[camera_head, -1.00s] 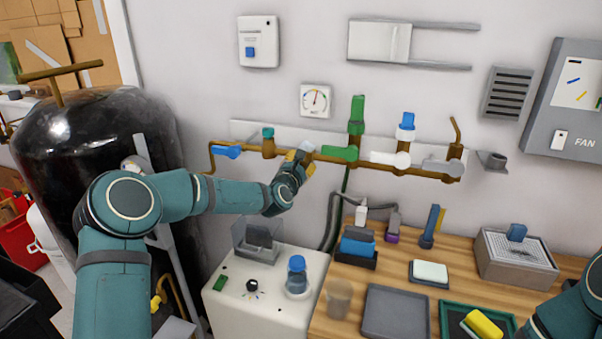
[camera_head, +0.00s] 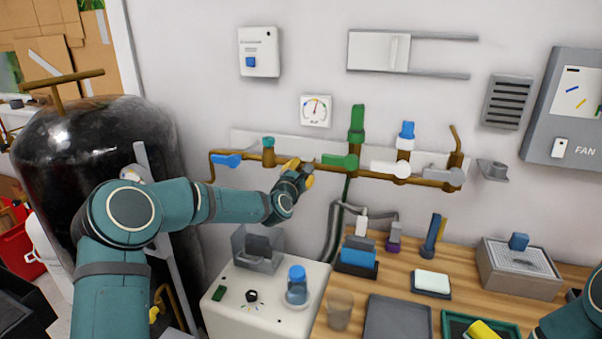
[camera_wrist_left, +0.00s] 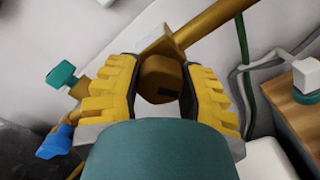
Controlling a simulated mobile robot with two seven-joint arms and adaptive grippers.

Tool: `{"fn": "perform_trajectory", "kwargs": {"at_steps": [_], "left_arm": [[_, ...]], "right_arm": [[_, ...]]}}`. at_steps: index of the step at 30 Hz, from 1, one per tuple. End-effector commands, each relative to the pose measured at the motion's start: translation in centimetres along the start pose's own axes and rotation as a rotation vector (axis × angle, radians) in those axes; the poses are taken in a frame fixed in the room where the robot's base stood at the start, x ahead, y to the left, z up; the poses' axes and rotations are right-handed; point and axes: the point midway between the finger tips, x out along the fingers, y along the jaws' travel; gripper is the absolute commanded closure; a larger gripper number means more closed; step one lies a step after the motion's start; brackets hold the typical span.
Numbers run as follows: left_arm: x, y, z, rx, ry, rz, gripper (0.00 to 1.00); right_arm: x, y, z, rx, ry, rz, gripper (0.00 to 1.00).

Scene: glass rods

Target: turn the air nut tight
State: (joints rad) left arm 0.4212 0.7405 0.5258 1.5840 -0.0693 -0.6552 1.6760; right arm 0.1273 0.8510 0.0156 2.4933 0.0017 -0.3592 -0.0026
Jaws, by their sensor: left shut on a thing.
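A brass nut (camera_wrist_left: 160,78) sits on the brass pipe, seen in the left wrist view. My left gripper (camera_head: 301,172) is shut on this nut, with its yellow fingers (camera_wrist_left: 162,92) on either side of it. In the head view the gripper is at the pipe, between the teal-capped valve (camera_head: 268,146) and the green valve handle (camera_head: 340,161), and it hides the nut. How tight the nut is cannot be told. Only a piece of my right arm (camera_head: 572,323) shows at the lower right; its gripper is out of view.
The brass pipe (camera_head: 420,181) runs along the wall with blue (camera_head: 228,160), green and white (camera_head: 386,168) handles. Below are a white box (camera_head: 235,318) with a blue-capped jar (camera_head: 297,287) and a wooden bench (camera_head: 400,285) with trays.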

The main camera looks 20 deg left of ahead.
Motion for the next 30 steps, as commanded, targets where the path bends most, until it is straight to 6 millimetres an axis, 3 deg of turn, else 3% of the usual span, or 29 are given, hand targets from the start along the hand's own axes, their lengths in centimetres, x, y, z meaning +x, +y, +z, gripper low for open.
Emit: {"fn": "perform_trajectory", "kwargs": {"at_steps": [1, 2, 4, 17, 23, 30], "left_arm": [[0.0, 0.1, -0.2, 0.000, 0.004, 0.001, 0.95], [0.0, 0.1, -0.2, 0.000, 0.004, 0.001, 0.50], [0.0, 0.1, -0.2, 0.000, 0.003, 0.001, 0.26], [-0.5, 0.0, -0.1, -0.001, 0.001, 0.000, 0.25], [-3.1, 0.1, -0.1, 0.001, 0.002, -0.001, 0.25], [-7.6, 0.1, -0.1, 0.001, 0.003, 0.001, 0.25]], "right_arm": [[0.0, 0.0, 0.0, 0.000, 0.000, 0.000, 0.33], [0.0, 0.0, 0.0, 0.000, 0.000, 0.000, 0.33], [0.0, 0.0, 0.0, 0.000, 0.000, 0.000, 0.33], [0.0, 0.0, 0.0, 0.000, 0.000, 0.000, 0.33], [0.0, 0.0, 0.0, 0.000, 0.000, 0.000, 0.33], [0.0, 0.0, 0.0, 0.000, 0.000, 0.000, 0.33]]}}
